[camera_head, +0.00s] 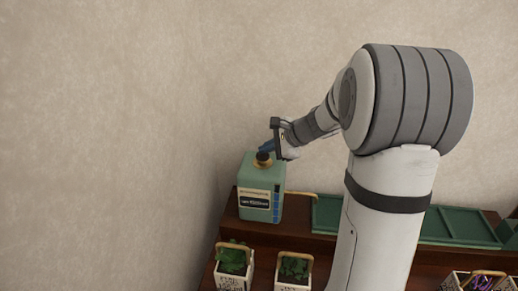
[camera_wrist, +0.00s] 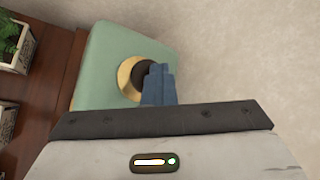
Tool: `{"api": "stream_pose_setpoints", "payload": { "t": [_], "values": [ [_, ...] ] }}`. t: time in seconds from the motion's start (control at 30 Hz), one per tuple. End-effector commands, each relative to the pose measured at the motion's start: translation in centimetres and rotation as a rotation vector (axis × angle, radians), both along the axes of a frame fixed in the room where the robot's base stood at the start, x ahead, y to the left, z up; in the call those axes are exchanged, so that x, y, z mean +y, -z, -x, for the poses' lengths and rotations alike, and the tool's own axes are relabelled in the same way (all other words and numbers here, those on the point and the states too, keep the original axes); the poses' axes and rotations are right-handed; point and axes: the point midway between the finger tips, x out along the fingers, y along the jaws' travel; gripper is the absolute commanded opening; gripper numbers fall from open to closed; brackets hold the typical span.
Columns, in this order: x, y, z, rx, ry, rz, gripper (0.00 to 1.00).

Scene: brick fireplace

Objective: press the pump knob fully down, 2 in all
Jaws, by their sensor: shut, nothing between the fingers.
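A green pump bottle (camera_head: 261,187) with a white and black label stands upright on the upper step of a dark wooden shelf. Its top also shows in the wrist view (camera_wrist: 97,65). The dark pump knob (camera_head: 263,156) sits in a brass collar on the bottle's top; the knob also shows in the wrist view (camera_wrist: 143,74). My gripper (camera_head: 267,148) is shut and empty, with its blue fingertips (camera_wrist: 160,72) at the knob, covering part of it. I cannot tell whether they touch it or how far down the knob is.
Potted plants in white pots (camera_head: 233,267) stand on the lower step in front of the bottle. Green trays (camera_head: 455,226) lie to the right. A beige wall (camera_head: 100,130) rises close behind and to the left.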

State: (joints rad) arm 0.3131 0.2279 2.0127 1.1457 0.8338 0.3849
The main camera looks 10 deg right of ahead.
Motion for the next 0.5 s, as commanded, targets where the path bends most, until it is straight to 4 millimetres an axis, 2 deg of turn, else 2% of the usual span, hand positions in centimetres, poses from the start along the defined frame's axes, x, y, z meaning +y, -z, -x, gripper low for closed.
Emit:
{"api": "stream_pose_setpoints", "payload": {
  "t": [0.03, 0.23, 0.5],
  "values": [
    [0.1, 5.0, 1.8, 0.092, -0.009, 0.007, 0.00],
    [0.1, 4.1, 1.7, 0.093, -0.009, 0.007, 0.00],
    [0.2, 1.2, 2.1, 0.089, -0.011, 0.008, 0.00]
  ]
}}
